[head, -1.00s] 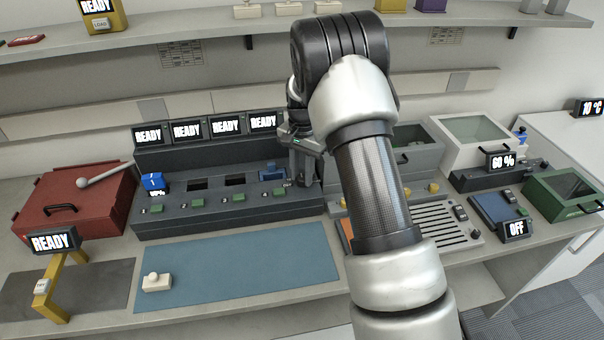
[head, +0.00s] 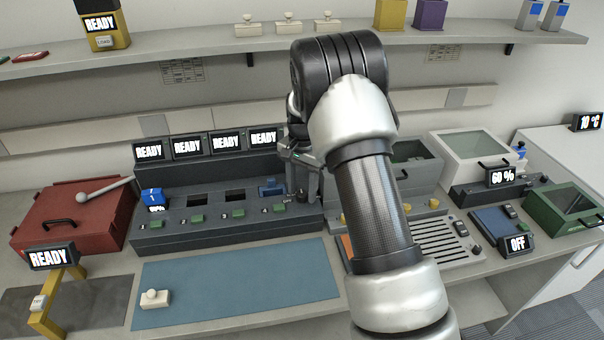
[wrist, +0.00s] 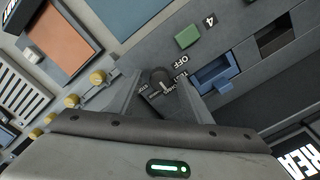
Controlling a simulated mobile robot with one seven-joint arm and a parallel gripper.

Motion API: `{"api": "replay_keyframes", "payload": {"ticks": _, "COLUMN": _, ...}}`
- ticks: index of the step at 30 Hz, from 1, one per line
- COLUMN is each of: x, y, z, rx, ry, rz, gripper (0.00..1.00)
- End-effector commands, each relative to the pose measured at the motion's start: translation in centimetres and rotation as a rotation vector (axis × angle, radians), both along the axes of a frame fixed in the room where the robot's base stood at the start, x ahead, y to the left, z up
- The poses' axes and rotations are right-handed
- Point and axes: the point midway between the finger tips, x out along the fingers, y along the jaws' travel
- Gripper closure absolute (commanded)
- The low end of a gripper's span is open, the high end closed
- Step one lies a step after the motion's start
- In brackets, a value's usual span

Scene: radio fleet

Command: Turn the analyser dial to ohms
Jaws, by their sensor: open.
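In the wrist view a small dark round dial (wrist: 162,78) sits on a dark panel at the right end of the charging bank. Small white labels lie around it; "OFF" is readable and the others are too small to read surely. A pale mark shows on the dial, but I cannot tell which label it points to. My gripper (wrist: 163,92) is open, with one finger on each side of the dial; I cannot tell whether they touch it.
The dark bank (head: 225,238) has several bays, green buttons and READY displays. A blue block (wrist: 215,73) sits in the bay beside the dial. Yellow knobs (wrist: 98,77) stand close to the other finger. A blue mat (head: 235,282) lies in front, holding one white switch box (head: 155,298).

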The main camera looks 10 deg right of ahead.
Motion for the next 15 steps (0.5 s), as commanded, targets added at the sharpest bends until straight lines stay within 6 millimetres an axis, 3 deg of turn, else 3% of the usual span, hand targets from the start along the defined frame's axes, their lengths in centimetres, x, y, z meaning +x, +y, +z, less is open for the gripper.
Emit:
{"api": "replay_keyframes", "payload": {"ticks": 5, "x": 0.1, "y": 0.0, "z": 3.0, "rx": -0.001, "ry": -0.006, "rz": 0.000, "gripper": 0.55}}
{"api": "replay_keyframes", "payload": {"ticks": 15, "x": 0.0, "y": 0.0, "z": 11.3, "rx": 0.000, "ry": -0.006, "rz": 0.001, "gripper": 0.55}}
